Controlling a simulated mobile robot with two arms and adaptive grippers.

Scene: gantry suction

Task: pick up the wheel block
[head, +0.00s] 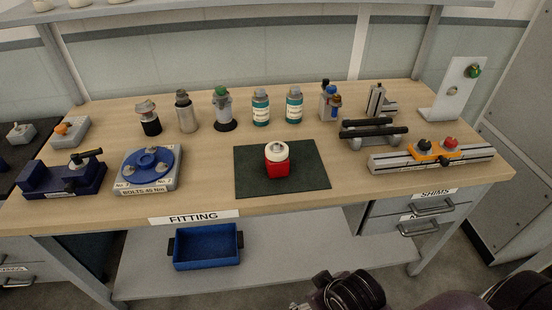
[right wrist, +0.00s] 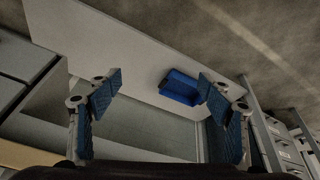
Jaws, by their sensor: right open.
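A red block with a white, wheel-like round top (head: 277,160) stands on the dark green mat (head: 310,182) in the middle of the bench. It is the thing that best fits the wheel block. Nothing holds it. My right gripper (right wrist: 160,92) shows in the right wrist view with its two blue-padded fingers wide apart and nothing between them. It is away from the red block, which that view does not show. Part of my right arm shows at the bottom of the head view. My left gripper is in neither view.
A blue tray (head: 208,247) sits on the lower shelf; the right wrist view shows it too (right wrist: 180,88). Bottles (head: 294,106) stand behind the mat. A blue flange plate (head: 148,168) is left, a slotted rail (head: 390,162) right. The mat around the block is clear.

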